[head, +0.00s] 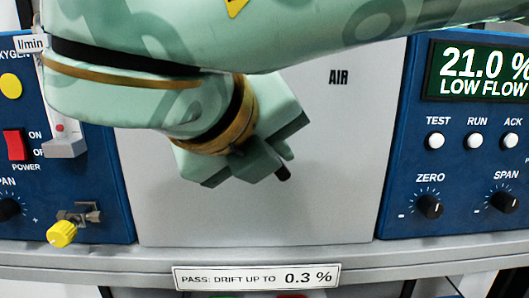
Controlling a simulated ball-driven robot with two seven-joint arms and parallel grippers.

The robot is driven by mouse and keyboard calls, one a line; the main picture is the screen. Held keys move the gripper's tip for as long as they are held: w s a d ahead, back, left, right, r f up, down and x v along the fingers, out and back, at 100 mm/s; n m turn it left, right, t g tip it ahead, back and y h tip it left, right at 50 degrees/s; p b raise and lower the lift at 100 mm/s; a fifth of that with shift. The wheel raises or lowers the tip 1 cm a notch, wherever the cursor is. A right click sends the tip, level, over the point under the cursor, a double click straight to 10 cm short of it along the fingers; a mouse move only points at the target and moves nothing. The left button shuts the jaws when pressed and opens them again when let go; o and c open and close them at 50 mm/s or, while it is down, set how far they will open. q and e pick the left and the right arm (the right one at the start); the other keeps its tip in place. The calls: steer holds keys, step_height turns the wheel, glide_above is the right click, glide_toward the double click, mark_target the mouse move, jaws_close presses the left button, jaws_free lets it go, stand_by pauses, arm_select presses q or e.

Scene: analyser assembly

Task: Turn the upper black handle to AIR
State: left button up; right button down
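The label AIR (338,77) is printed in black on the pale grey panel (340,190), up and to the right of my gripper. My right gripper (272,160), pale green, is in front of the middle of this panel and points down and to the right. A small dark tip (283,174) shows just beyond its fingers; I cannot tell whether it is an end of the black handle. The rest of the handle is hidden behind my arm and gripper. Whether the fingers are open or shut on it cannot be made out. My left gripper is not in view.
Blue panels flank the grey one. The left has a red power switch (16,145) and a yellow-knobbed valve (62,233). The right has a display (482,72), buttons and the ZERO knob (429,206). A drift label (257,277) is on the ledge below.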

steer(key=c, duration=1.4)
jaws_free()
steer(key=v, duration=1.6)
steer(key=shift+a+b, duration=0.2)
steer(key=shift+b, duration=0.1)
steer(key=shift+r, duration=0.1)
